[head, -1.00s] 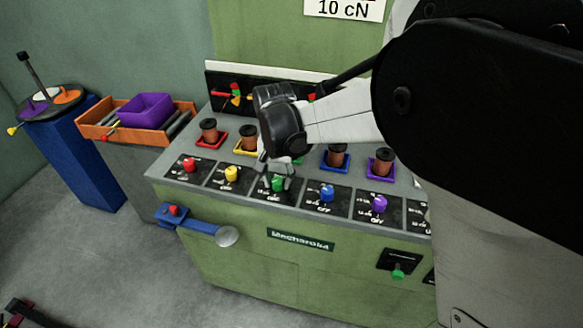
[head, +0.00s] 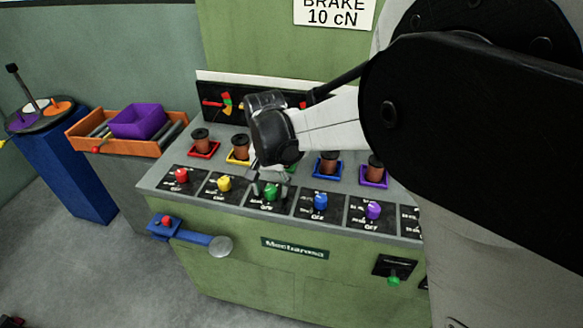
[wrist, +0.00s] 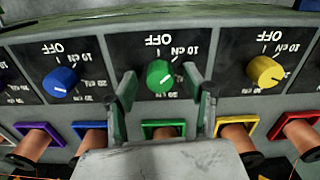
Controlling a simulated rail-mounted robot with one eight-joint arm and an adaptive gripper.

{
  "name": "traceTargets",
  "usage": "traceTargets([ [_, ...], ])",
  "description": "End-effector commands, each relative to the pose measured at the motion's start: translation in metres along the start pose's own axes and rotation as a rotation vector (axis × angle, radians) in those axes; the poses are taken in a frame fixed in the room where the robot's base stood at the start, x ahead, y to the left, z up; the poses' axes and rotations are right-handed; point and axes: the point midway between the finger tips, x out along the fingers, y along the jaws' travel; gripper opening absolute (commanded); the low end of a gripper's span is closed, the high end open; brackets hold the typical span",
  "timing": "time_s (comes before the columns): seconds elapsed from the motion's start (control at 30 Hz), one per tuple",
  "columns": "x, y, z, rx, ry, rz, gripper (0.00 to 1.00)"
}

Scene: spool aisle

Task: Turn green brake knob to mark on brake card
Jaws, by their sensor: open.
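The green brake knob (head: 271,192) sits on a black dial plate in the middle of the sloped panel. In the wrist view the green knob (wrist: 159,76) shows a short white line on its face, and the dial appears upside down with OFF and 10 cN legible; the exact mark it points at is unclear. My gripper (wrist: 160,90) is open, its two fingers on either side of the knob with gaps showing; I cannot tell whether either touches. In the head view my gripper (head: 264,184) is at the knob. The white brake card (head: 335,13) on the back wall reads BRAKE 10 cN.
Blue (head: 320,202) and yellow (head: 224,184) knobs flank the green one, with red (head: 181,176) and purple (head: 373,210) beyond. Copper spools stand in coloured trays behind. A blue lever (head: 190,236) juts from the front. An orange tray (head: 130,148) stands left.

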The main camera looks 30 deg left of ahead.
Motion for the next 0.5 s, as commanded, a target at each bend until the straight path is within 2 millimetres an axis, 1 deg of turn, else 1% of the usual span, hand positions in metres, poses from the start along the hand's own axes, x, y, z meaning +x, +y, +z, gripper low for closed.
traceTargets([
  [0.17,-0.021,0.000,0.001,0.000,0.000,0.000,0.47],
  [0.5,-0.086,0.000,0.000,0.000,0.000,0.000,0.47],
])
